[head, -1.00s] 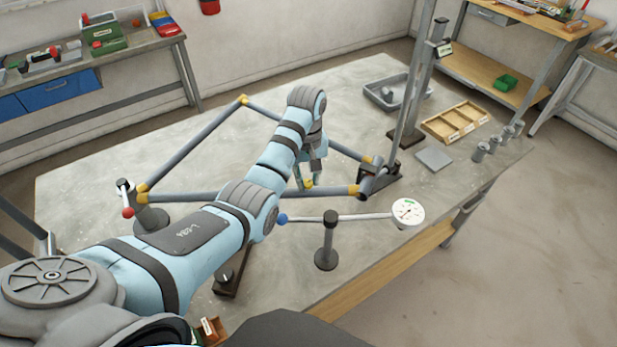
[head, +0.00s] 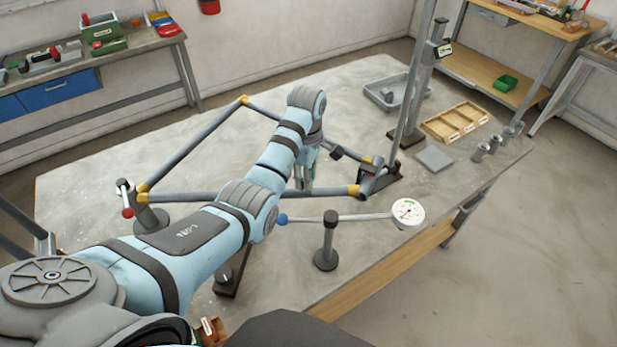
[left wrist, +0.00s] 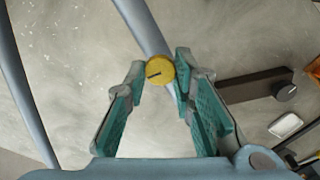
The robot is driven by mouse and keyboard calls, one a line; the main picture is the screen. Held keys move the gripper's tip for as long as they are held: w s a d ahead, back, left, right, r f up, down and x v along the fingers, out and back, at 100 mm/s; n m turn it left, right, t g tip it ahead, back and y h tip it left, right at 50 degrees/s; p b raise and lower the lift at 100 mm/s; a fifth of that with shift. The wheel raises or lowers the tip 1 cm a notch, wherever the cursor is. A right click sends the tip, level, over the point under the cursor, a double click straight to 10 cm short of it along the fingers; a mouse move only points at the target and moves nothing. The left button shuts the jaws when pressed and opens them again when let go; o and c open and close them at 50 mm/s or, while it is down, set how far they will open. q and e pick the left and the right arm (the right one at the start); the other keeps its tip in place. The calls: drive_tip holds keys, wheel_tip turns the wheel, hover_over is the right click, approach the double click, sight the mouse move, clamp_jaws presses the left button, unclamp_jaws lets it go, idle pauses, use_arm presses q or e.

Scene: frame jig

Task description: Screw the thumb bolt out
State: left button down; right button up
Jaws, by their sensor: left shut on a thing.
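The thumb bolt (left wrist: 159,69) is a round yellow knob with a dark line across its face. In the left wrist view it sits between my left fingertips, beside a grey-blue tube (left wrist: 143,25). My left gripper (left wrist: 160,72) is shut on it; the fingers have teal pads. In the head view my left gripper (head: 306,182) points down inside the frame of grey-blue tubes (head: 195,130) with yellow joints, and the bolt is hidden there. My right gripper is not in view.
A dial gauge (head: 408,212) and a black post (head: 328,240) stand in front of the frame. A dark clamp (head: 380,180) and tall upright are to the right. A grey bin (head: 425,93) and wooden tray (head: 470,108) lie behind. The table's left back is clear.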

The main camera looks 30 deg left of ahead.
use_arm(q)
drive_tip(key=shift+f+n, duration=0.1)
drive_tip(key=shift+n, duration=0.5)
drive_tip(key=shift+s, duration=0.1)
drive_tip(key=c, duration=1.5)
unclamp_jaws()
drive_tip(key=shift+o, duration=0.9)
drive_tip(key=shift+a, duration=0.1)
